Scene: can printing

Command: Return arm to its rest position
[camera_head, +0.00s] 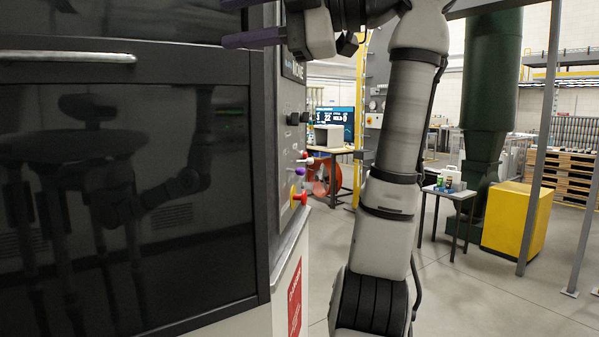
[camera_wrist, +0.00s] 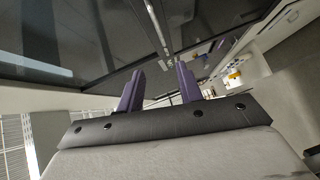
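My gripper (camera_head: 229,22) is at the top of the head view, in front of the upper part of a dark machine (camera_head: 130,180). Its two purple fingers point left and are apart, with nothing visible between them. The wrist view also shows the gripper (camera_wrist: 162,78) with a clear gap between its fingers. My grey arm rises through the middle of the head view and bends left at the top. The wrist view is tilted, and the machine's dark glass fills its upper part.
The machine's dark door has a metal handle (camera_head: 66,57). Its side panel carries coloured knobs, including a red one (camera_head: 301,198). A small table (camera_head: 447,192) holding cans and a yellow box (camera_head: 516,218) stand at right. The floor between them and my arm is clear.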

